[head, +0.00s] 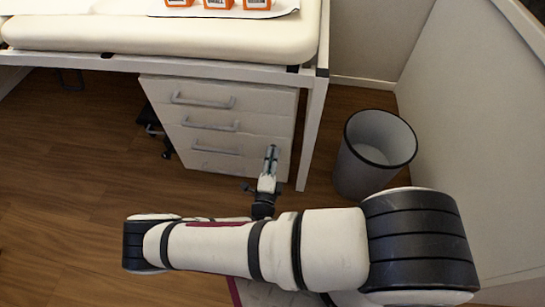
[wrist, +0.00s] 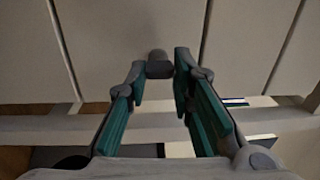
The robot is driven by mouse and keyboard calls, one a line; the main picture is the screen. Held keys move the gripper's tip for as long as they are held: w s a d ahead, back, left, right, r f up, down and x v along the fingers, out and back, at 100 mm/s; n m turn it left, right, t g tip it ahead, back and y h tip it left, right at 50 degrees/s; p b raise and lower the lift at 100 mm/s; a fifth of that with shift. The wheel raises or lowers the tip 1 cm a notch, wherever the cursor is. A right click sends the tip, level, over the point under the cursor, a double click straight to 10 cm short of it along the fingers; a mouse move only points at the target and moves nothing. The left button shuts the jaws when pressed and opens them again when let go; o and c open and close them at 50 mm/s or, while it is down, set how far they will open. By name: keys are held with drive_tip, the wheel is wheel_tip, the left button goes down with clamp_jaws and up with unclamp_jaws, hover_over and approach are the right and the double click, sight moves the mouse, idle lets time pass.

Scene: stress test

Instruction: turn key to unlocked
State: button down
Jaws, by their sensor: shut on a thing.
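A white drawer cabinet (head: 225,135) stands under the desk, with several grey-handled drawers. My gripper (head: 271,152) reaches to the right part of its front, by the lower drawers. In the wrist view, my gripper (wrist: 160,75) has its teal-lined fingers on either side of a small dark grey key (wrist: 159,64) at the drawer front. The fingertips are shut on the key. Its turned position cannot be told from the frames. In the head view the key is too small or hidden to make out.
The white desk (head: 312,125) has its leg just right of the cabinet. A grey waste bin (head: 372,150) stands further right, near a pale partition (head: 460,120). Orange-labelled boxes (head: 217,4) lie on the desk top. Wooden floor (head: 60,190) is open at the left.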

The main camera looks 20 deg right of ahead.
idle(0.3)
drive_tip(key=c, duration=1.4)
unclamp_jaws()
drive_tip(key=v, duration=1.2)
drive_tip(key=shift+f, duration=0.1)
